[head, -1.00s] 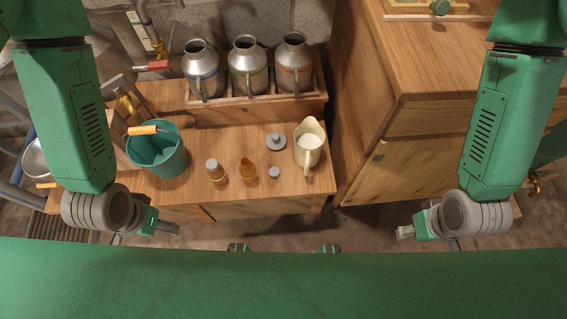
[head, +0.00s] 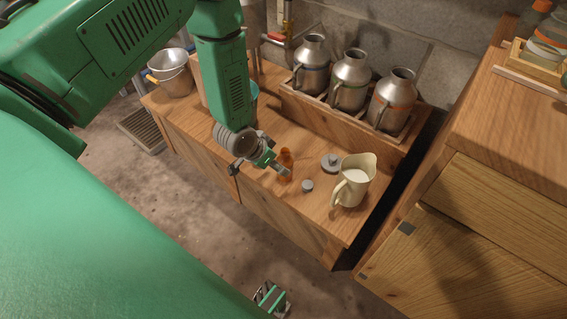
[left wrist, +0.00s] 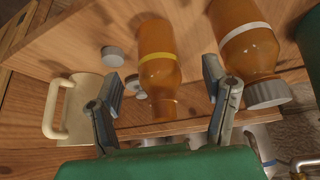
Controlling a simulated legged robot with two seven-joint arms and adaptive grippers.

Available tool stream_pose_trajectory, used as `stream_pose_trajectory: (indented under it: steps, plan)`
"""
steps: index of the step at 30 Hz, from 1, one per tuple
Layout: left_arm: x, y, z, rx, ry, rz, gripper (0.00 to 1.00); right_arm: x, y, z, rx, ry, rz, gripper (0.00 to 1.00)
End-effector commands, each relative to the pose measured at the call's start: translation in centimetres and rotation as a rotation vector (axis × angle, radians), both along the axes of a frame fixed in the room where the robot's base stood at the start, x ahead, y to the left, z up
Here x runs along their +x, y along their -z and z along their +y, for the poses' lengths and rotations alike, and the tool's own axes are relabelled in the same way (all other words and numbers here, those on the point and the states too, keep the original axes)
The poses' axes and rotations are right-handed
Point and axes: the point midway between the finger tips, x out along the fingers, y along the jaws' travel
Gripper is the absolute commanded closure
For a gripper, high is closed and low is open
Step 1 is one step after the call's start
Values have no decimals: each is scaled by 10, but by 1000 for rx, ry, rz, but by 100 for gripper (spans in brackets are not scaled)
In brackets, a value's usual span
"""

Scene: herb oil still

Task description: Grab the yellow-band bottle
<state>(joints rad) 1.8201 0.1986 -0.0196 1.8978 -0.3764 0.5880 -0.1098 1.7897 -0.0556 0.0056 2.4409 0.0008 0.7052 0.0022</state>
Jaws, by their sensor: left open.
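The yellow-band bottle (left wrist: 160,75) is amber, with a yellow band and an open neck. In the left wrist view it lies between the lines of my left gripper's two fingers (left wrist: 164,80), with a gap on each side. In the head view the amber bottle (head: 286,165) stands on the wooden bench, right beside my left gripper (head: 276,167). The left gripper is open and empty; whether the bottle is fully between the fingertips is unclear. A white-band amber bottle (left wrist: 248,48) with a grey cap is close beside one finger; it is hidden in the head view.
A small grey cap (head: 307,186), a grey lid (head: 331,163) and a cream jug (head: 354,182) stand right of the bottle. Several metal cans (head: 350,82) stand in a rack behind. A teal bucket is mostly hidden by my arm.

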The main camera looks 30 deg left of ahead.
Motion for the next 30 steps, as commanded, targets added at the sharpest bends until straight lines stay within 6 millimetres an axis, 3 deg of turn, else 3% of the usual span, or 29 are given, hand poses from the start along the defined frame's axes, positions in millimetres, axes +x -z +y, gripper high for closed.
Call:
stream_pose_trajectory:
  steps: [7, 15, 25, 30]
  plan:
    - [10, 15, -7, 8, 2, -1, 32, 0, 12, 0, -1, 1, 0, 61]
    - [31, 49, -6, 2, 1, 0, 32, -1, 37, -1, -1, 2, 1, 61]
    - [34, 51, -8, 5, 2, 0, 32, 0, 38, -1, -1, 1, 0, 61]
    - [34, 50, -9, 7, 2, 0, 89, 0, 38, -1, -1, 1, 0, 61]
